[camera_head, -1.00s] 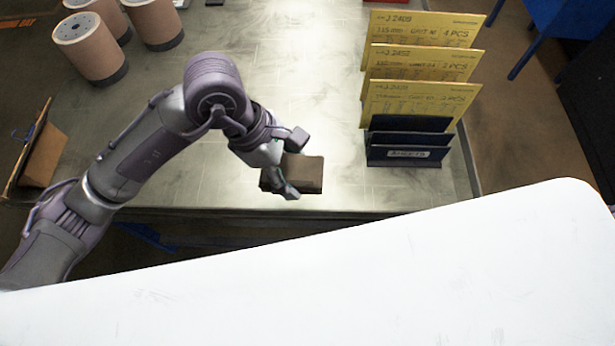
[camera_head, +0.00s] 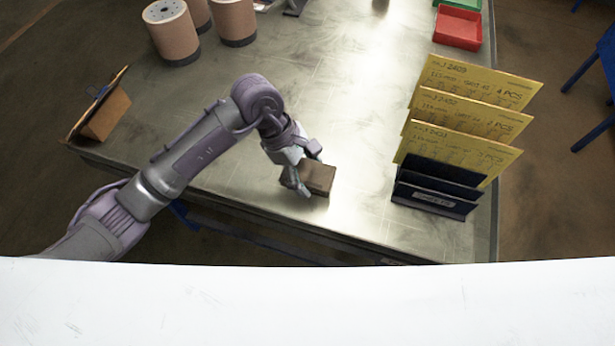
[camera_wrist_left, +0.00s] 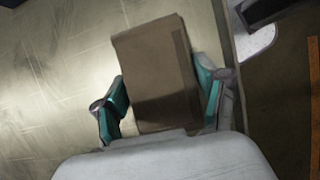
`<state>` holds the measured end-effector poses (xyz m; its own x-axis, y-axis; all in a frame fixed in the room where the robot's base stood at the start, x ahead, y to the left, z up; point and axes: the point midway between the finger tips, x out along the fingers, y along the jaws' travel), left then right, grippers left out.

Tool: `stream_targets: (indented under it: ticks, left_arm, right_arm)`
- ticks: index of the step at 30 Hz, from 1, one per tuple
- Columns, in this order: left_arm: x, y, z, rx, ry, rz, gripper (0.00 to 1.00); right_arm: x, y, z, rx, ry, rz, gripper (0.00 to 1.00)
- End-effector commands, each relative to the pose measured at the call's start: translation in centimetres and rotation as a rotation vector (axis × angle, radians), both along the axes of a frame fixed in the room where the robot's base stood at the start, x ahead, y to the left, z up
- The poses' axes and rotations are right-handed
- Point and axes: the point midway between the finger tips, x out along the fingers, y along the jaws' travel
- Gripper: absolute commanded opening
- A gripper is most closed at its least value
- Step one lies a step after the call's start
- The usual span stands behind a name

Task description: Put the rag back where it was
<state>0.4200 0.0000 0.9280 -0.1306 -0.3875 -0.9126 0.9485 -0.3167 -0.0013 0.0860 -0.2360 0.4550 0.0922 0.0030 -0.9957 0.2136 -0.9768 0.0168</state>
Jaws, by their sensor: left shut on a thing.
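The rag (camera_head: 318,179) is a folded brown cloth block near the front edge of the metal table (camera_head: 240,180). My left gripper (camera_head: 303,175) is shut on it, with a finger on either side. In the left wrist view the rag (camera_wrist_left: 155,75) sits between the two teal-padded fingers of the gripper (camera_wrist_left: 162,105). I cannot tell whether the rag touches the tabletop or is held just above it. My right gripper is not in view.
A dark rack with yellow cards (camera_head: 465,115) stands right of the rag. A brown clipboard-like stand (camera_head: 105,112) is at the left edge. A red bin (camera_head: 458,28) is at the back right. The table's middle is clear.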

Motion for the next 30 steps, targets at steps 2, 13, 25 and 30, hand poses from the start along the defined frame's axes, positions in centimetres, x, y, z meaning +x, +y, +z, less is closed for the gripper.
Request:
stream_targets:
  ticks: [2,13,25,30]
  left_arm:
    - [0.0,0.0,-0.7,0.0,0.005,0.0,0.39]
    - [0.0,0.0,-4.0,0.0,0.0,0.0,0.4]
    - [0.0,0.0,-4.3,0.0,0.001,0.0,0.92]
    - [0.0,0.0,-4.2,0.0,0.001,0.0,0.97]
  right_arm:
    - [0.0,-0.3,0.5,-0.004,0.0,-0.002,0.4]
    - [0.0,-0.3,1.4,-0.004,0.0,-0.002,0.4]
    - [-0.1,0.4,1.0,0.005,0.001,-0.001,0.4]
    - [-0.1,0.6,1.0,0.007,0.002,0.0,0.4]
